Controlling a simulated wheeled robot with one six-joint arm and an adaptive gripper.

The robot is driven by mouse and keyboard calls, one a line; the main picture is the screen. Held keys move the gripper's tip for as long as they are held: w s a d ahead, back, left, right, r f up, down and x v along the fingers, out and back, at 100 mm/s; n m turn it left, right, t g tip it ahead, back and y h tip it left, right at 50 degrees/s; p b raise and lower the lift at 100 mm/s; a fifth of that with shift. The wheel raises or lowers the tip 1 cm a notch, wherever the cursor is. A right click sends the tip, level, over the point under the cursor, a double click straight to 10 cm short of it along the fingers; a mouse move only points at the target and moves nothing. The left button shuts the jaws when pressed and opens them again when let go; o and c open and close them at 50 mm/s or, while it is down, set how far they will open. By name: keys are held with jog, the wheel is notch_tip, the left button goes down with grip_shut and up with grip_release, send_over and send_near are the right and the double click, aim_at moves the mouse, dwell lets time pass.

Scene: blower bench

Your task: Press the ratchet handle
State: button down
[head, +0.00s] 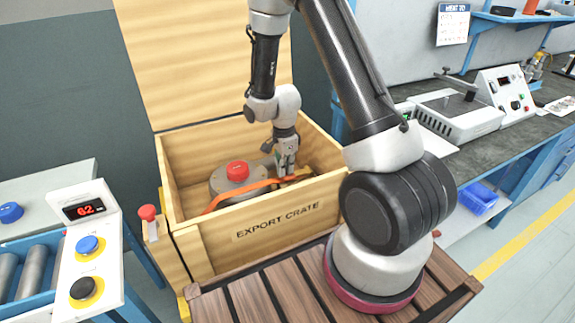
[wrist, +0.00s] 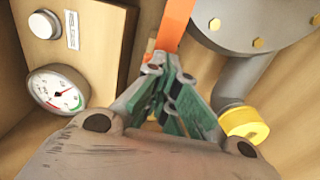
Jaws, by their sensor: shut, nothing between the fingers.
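My gripper (head: 286,171) points down inside the open wooden export crate (head: 262,236), near its right end. Its fingers are shut and empty; they also show in the wrist view (wrist: 170,72). An orange strap (head: 247,190) runs across the crate, over or in front of a grey round blower housing (head: 222,181) with a red cap (head: 237,171). In the wrist view the strap (wrist: 175,22) runs to just beyond my fingertips. The ratchet handle cannot be made out clearly; my fingers cover the strap's end there. I cannot tell whether they touch it.
In the wrist view, a gauge (wrist: 57,92) and a round white button (wrist: 43,24) are at the left. A yellow cap (wrist: 243,122) on a grey pipe is close right of my fingers. The crate's raised lid (head: 205,60) stands behind. A red-knobbed lever (head: 147,213) is outside left.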

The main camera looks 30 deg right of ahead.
dwell(0.3)
jog(key=shift+d+r, duration=0.4)
jog(key=shift+d, duration=0.3)
jog(key=shift+d+r, duration=0.1)
jog(key=shift+r, duration=0.1)
notch_tip(320, 180, up, 4)
jog(key=shift+d+r, duration=0.15)
jog(key=shift+r, duration=0.05)
jog(key=a+r, duration=0.4)
jog(key=r, duration=0.4)
dwell(0.3)
